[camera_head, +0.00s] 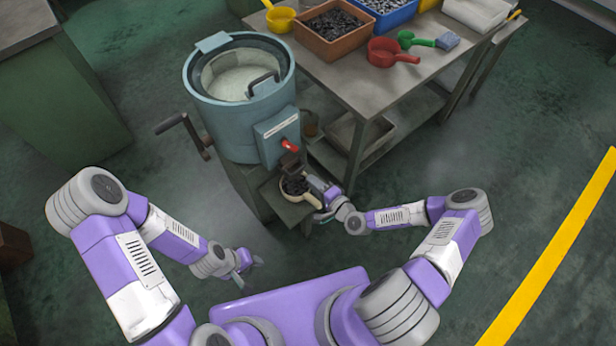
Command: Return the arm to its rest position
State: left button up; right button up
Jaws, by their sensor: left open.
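My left gripper (246,265) hangs low over the floor at the lower left, open and empty, with my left arm bent. My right gripper (320,203) is at the front of the blue-grey machine (232,123), shut on the handle of a cream scoop (307,197). The scoop's bowl holds dark small parts and sits under the machine's outlet, at the small grey ledge (270,197). The contact between the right fingers and the handle is small and partly hidden.
A grey table (350,82) at the upper right bears an orange-brown bin (331,37), a blue bin, a red scoop (388,53) and a green scoop (412,40). A crank (184,130) sticks out from the machine's left. The floor at the right is clear around a yellow line (560,240).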

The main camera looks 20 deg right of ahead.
jog(key=shift+s, duration=0.2)
dwell(0.4)
jog(key=s+a+f+n+g+y+p, duration=0.1)
jog(key=s+a+f+n+g+p, duration=0.1)
jog(key=s+a+n+g, duration=0.5)
jog(key=s+r+n+g+h, duration=0.2)
jog(key=s+g, duration=0.4)
jog(key=s, duration=0.7)
jog(key=shift+d+r+n+g+h+p, duration=0.3)
jog(key=shift+d+n+h+p, duration=0.15)
jog(key=shift+n+h, duration=0.3)
jog(key=shift+w, duration=0.1)
